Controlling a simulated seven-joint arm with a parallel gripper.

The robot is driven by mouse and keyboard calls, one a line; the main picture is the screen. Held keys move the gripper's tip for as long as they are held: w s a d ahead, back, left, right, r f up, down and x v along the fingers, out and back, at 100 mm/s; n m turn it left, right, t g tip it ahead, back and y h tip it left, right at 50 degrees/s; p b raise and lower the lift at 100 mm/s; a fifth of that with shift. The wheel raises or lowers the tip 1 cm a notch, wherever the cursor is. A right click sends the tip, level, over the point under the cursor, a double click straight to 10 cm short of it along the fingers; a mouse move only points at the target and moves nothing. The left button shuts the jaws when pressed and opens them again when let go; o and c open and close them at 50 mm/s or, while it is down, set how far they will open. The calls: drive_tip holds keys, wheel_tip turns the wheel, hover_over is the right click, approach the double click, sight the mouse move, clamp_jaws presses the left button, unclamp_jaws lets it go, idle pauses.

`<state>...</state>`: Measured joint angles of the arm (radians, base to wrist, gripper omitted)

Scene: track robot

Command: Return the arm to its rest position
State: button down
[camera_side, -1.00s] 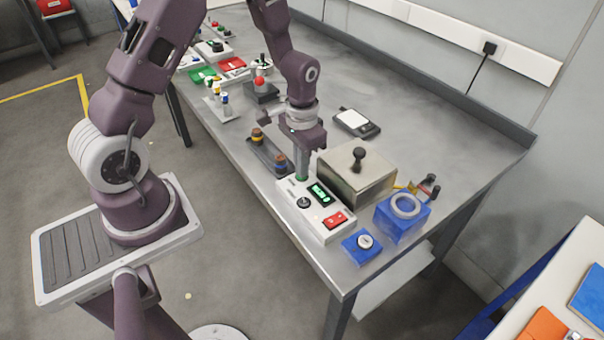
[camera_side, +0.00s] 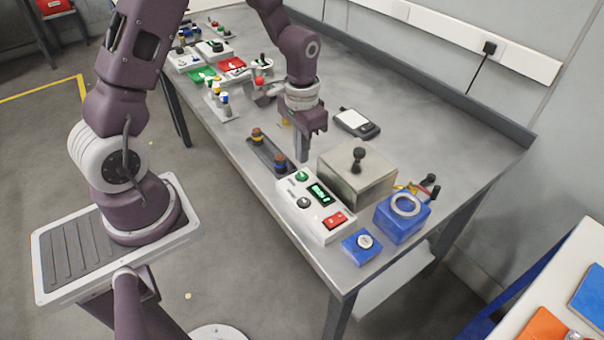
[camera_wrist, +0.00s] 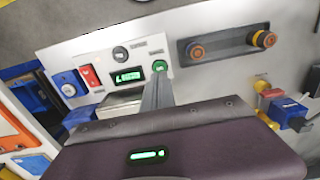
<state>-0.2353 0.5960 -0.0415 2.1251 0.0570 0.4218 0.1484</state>
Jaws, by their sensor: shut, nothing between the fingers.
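My gripper (camera_side: 302,150) is shut and empty, pointing down above the bench behind the white control box (camera_side: 318,208). In the side view its fingertips are clear of the box's green button (camera_side: 301,176). The box also has a lit green display, a black knob and a red switch. In the wrist view my shut fingers (camera_wrist: 158,92) reach up the picture, and their tips overlap the area just below the green button (camera_wrist: 160,66). The purple arm is bent over the bench, and its upper part runs out of the side view.
A metal box with a black knob (camera_side: 357,180) stands right of my gripper. A blue block with a ring (camera_side: 402,217) and a small blue button box (camera_side: 362,246) are at the front. A dark tray with two knobs (camera_side: 268,155) is left. The bench (camera_side: 440,130) is bare at back right.

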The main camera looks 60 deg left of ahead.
drive_tip(key=shift+r, duration=0.3)
drive_tip(key=s+d+r+t, duration=0.1)
drive_tip(key=s+d+r, duration=0.1)
drive_tip(key=r, duration=0.4)
drive_tip(key=s+d+r+t, duration=0.1)
drive_tip(key=s+r, duration=0.1)
drive_tip(key=r, duration=0.5)
drive_tip(key=s+d+r+t, duration=0.1)
drive_tip(key=s+d+r, duration=0.1)
drive_tip(key=s+r, duration=0.2)
drive_tip(key=s+d+r+t, duration=0.2)
drive_tip(key=s+r, duration=0.2)
drive_tip(key=s, duration=0.7)
drive_tip(key=shift+r+t, duration=0.3)
drive_tip(key=shift+r, duration=0.05)
